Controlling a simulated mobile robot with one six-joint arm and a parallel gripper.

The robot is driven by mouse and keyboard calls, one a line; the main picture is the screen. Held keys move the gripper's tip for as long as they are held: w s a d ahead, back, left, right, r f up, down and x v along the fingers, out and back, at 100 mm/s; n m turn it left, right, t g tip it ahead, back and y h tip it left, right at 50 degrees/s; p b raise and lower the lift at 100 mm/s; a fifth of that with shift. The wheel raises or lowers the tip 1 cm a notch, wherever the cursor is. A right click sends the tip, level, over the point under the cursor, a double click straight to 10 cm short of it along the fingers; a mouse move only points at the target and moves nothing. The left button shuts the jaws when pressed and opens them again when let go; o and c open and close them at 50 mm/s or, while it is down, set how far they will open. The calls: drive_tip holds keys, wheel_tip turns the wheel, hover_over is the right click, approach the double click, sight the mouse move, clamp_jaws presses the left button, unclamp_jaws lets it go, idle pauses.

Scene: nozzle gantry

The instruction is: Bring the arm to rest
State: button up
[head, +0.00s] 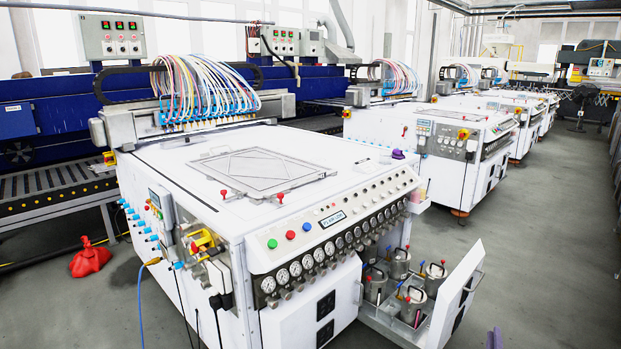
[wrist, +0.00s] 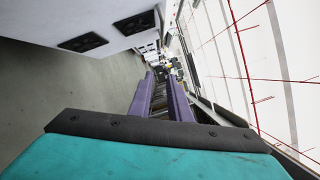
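My gripper (wrist: 161,78) shows in the wrist view as two purple fingers reaching away from a dark plate and a teal body. A gap shows between the fingers and nothing is held in it. In the head view a small purple piece, likely a fingertip of my gripper (head: 494,340), shows at the bottom edge, right of the open drawer. The rest of my arm is out of that view.
A white nozzle machine (head: 215,155) fills the middle. Its open drawer (head: 455,295) holds several metal pots (head: 400,262). A red object (head: 90,260) lies on the floor at left. Grey floor (head: 540,230) is clear at right. Vents (wrist: 83,43) show in the wrist view.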

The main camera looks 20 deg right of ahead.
drive_tip(key=w+a+f+n+g+y+p, duration=0.2)
drive_tip(key=w+a+f+n+y+p, duration=0.15)
drive_tip(key=w+a, duration=0.45)
drive_tip(key=s+a+f+n+g+y+p, duration=0.1)
drive_tip(key=a+f+n+g+y+p, duration=0.2)
drive_tip(key=a, duration=0.7)
drive_tip(key=s+a+f+n+g+y, duration=0.1)
drive_tip(key=a+f+n, duration=0.3)
drive_tip(key=a, duration=0.7)
drive_tip(key=s+a+f+n+g+y+p, duration=0.15)
drive_tip(key=a+n, duration=0.25)
drive_tip(key=a, duration=0.6)
drive_tip(key=s+a+r+n+g+y+p, duration=0.1)
drive_tip(key=s+a+n+g, duration=0.3)
drive_tip(key=s+a, duration=0.5)
drive_tip(key=s+a+r+n+g+y+p, duration=0.2)
drive_tip(key=s+a+n, duration=0.5)
drive_tip(key=a, duration=0.5)
drive_tip(key=s+a+r+n+g+y+p, duration=0.1)
drive_tip(key=s+a+r+n+g+p, duration=0.3)
drive_tip(key=s+a, duration=0.7)
drive_tip(key=shift+s+r+n+g+p, duration=0.4)
drive_tip(key=shift+n+g+p, duration=0.35)
drive_tip(key=shift+n, duration=0.5)
